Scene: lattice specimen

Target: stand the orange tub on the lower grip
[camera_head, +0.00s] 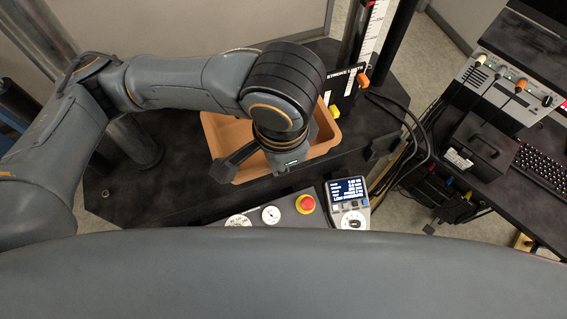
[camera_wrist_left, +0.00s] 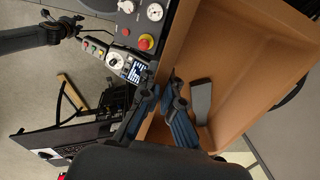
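The orange tub (camera_head: 218,132) is over the black base of the test machine, partly hidden by my left arm. In the left wrist view the tub (camera_wrist_left: 256,45) fills the right side, and a flat grey piece (camera_wrist_left: 201,101) shows inside it. My left gripper (camera_wrist_left: 163,77) has one blue finger on each side of the tub's wall, closed in on it. In the head view the wrist hides these fingers. My right gripper (camera_wrist_left: 63,25) shows small at the upper left of the wrist view, fingers apart and empty. I cannot make out the lower grip.
A control panel with a red stop button (camera_head: 305,204) and a small display (camera_head: 349,189) stands in front of the base. A "stroke limits" plate (camera_head: 345,84) and column are behind the tub. Cables (camera_head: 425,130) and a desk with a keyboard (camera_head: 541,172) lie to the right.

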